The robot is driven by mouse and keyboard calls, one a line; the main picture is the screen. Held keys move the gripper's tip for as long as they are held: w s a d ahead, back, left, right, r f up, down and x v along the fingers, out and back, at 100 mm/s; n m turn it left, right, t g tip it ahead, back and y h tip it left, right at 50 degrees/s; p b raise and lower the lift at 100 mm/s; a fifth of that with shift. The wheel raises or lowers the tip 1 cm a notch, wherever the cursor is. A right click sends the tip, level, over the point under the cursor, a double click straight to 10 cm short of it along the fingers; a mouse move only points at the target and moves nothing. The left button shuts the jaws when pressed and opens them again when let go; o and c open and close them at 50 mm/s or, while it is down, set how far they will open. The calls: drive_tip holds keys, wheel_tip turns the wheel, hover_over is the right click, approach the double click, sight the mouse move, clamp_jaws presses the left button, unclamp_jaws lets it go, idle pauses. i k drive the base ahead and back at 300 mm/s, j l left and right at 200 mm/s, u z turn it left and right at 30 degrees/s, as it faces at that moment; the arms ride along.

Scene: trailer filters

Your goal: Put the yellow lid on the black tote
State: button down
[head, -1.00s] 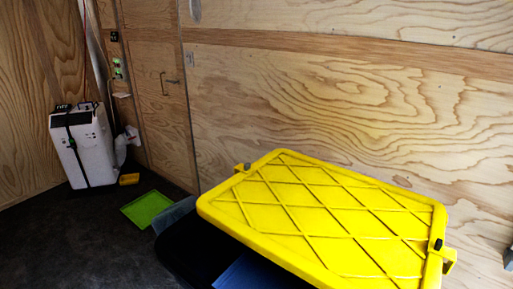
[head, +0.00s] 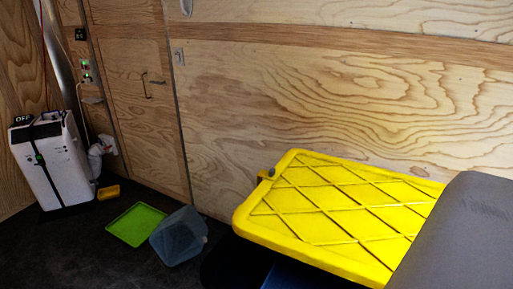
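The yellow lid (head: 335,207) with a raised diamond pattern is at the lower right of the head view. It lies roughly flat and tilts slightly in the picture. The black tote (head: 228,266) shows only as a dark edge below the lid's left side, with something blue (head: 288,277) beside it under the lid. Whether the lid touches the tote cannot be told. A grey part of my arm (head: 462,240) covers the lid's right end. My gripper's fingers are not visible.
A clear bluish bin (head: 178,237) and a green tray (head: 136,224) lie on the dark floor left of the lid. A white machine (head: 50,165) and a small yellow tray (head: 108,192) stand farther left. A plywood wall (head: 330,110) closes off the back.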

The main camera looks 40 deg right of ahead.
sight(351, 220)
drive_tip(key=i+j+u, duration=0.15)
drive_tip(key=i+u, duration=0.15)
drive_tip(key=i, duration=0.2)
drive_tip(key=i+u, duration=0.3)
drive_tip(key=i, duration=0.2)
drive_tip(key=i+z, duration=0.5)
drive_tip(key=i+j+z, duration=0.15)
drive_tip(key=i+z, duration=0.15)
drive_tip(key=z, duration=0.15)
drive_tip(key=i+z, duration=0.15)
drive_tip(key=z, duration=0.35)
drive_tip(key=i+z, duration=0.2)
drive_tip(key=z, duration=0.25)
drive_tip(key=i+j+z, duration=0.1)
drive_tip(key=z, duration=0.4)
drive_tip(key=i+j+z, duration=0.15)
drive_tip(key=z, duration=0.35)
drive_tip(key=i+j+z, duration=0.1)
drive_tip(key=z, duration=0.35)
drive_tip(key=i+j+z, duration=0.25)
drive_tip(key=j+z, duration=0.3)
drive_tip(key=i+j+z, duration=0.25)
drive_tip(key=k, duration=0.1)
